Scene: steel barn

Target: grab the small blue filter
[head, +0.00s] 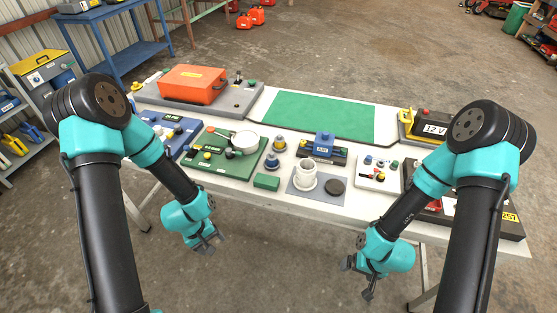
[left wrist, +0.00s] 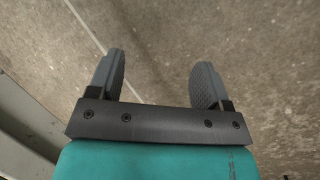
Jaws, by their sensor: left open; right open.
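I cannot tell for sure which of these is the small blue filter. My left gripper (head: 211,244) is open and empty in front of the table edge, and its open fingers show over bare floor in the left wrist view (left wrist: 158,85). My right gripper (head: 358,279) is open and empty, also in front of the table.
A green block (head: 266,181), a white cup (head: 306,173) and a black disc (head: 335,186) lie near the front edge. A green board (head: 217,164) with a white bowl is at left. An orange case (head: 192,84) and green mat (head: 318,115) are behind.

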